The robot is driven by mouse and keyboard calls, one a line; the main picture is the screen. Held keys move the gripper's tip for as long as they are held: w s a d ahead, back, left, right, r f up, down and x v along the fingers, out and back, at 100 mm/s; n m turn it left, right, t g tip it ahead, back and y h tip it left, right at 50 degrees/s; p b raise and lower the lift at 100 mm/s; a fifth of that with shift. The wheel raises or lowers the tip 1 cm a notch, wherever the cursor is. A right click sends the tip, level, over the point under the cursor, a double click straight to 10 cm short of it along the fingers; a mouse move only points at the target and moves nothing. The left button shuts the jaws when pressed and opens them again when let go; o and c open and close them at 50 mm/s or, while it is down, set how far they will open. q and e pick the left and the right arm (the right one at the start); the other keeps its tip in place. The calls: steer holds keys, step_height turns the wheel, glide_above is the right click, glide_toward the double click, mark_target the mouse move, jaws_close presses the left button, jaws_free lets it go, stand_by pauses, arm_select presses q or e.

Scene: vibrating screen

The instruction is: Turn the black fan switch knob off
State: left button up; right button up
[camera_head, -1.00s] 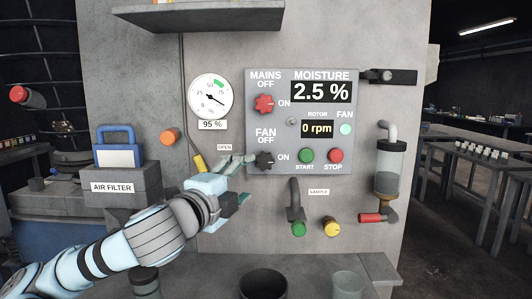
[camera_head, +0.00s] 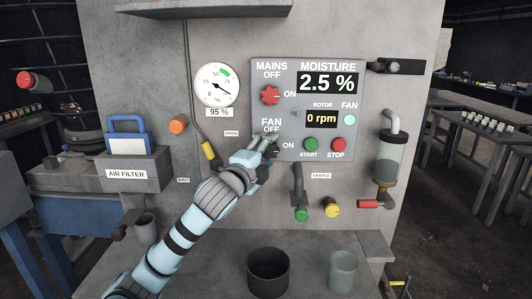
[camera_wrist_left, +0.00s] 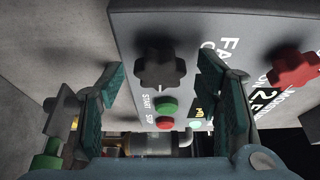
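The black fan switch knob (camera_wrist_left: 160,57) is lobed and shows between my left gripper's fingers in the left wrist view. Its white mark points toward the START and STOP buttons, the ON side. My left gripper (camera_head: 271,146) is open in front of the knob and mostly hides it in the head view. In the wrist view the left gripper (camera_wrist_left: 158,84) has a finger on each side of the knob, with visible gaps. The FAN lamp (camera_head: 350,119) is pale green. My right gripper is not in view.
The red MAINS knob (camera_head: 270,96) is just above. The green START button (camera_head: 310,145) and red STOP button (camera_head: 338,145) are close on the right. A gauge (camera_head: 217,86) and yellow-handled lever (camera_head: 208,150) are on the left. A dark pot (camera_head: 268,285) and a cup (camera_head: 342,272) stand below.

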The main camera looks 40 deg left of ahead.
arm_select(q)
steer(key=c, duration=0.9)
